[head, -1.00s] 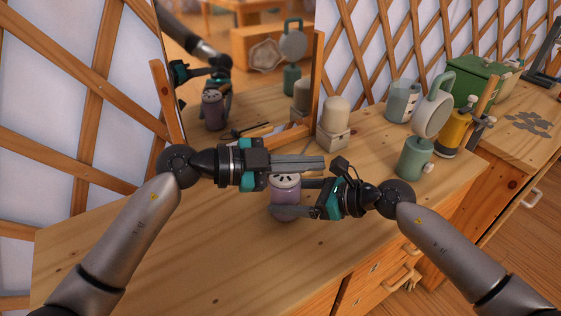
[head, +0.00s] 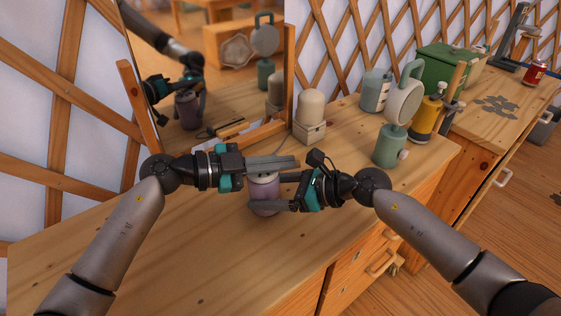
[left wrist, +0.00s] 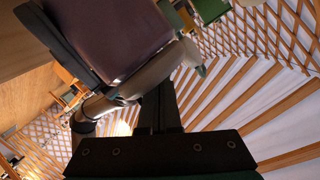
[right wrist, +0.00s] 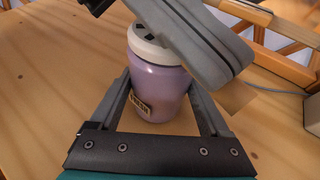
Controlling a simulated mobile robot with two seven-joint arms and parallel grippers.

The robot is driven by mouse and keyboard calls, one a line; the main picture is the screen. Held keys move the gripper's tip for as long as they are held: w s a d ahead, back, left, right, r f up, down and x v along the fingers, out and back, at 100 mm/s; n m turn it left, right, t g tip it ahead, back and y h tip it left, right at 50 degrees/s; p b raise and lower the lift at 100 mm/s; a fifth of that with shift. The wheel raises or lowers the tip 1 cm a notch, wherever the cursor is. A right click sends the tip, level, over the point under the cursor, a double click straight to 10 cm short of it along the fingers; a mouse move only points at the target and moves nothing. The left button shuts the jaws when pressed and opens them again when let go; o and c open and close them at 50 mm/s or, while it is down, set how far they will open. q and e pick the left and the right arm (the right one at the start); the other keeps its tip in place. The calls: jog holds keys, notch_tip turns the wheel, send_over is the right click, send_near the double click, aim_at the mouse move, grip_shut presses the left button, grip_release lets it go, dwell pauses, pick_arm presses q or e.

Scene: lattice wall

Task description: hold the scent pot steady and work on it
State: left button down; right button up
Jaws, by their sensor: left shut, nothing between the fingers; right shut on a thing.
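The scent pot (head: 265,198) is a small purple jar with a white lid with dark slots. It stands on the wooden counter; the right wrist view shows its lid (right wrist: 148,42) and a small label on its side. My right gripper (head: 264,192) is shut on the pot's body, one finger on each side. My left gripper (head: 297,162) is shut and empty, its fingers lying across the lid and hiding part of it. I cannot tell whether they touch the lid. The pot's dark purple side (left wrist: 110,35) fills the upper left wrist view.
A mirror (head: 215,95) stands behind the pot. The counter in front is clear.

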aim_at(279, 187)
pick_arm(q)
jog(key=shift+f, duration=0.15)
pick_arm(e)
jog(key=shift+r, duration=0.15)
pick_arm(q)
jog(key=s+a+r, duration=0.5)
jog(key=a, duration=0.4)
jog(key=shift+s+r, duration=0.2)
dwell(0.3)
pick_arm(e)
jog(key=o, duration=1.2)
jog(key=shift+c, duration=0.2)
pick_arm(q)
jog(key=shift+r, duration=0.1)
pick_arm(e)
jog(key=shift+d, duration=0.1)
pick_arm(q)
jog(key=shift+r+p, duration=0.75)
jog(key=shift+p, duration=0.1)
pick_arm(e)
jog(key=shift+r+v, duration=0.2)
jog(key=shift+v, duration=1.05)
jog(key=shift+r+v, duration=0.15)
jog(key=shift+v, duration=1.15)
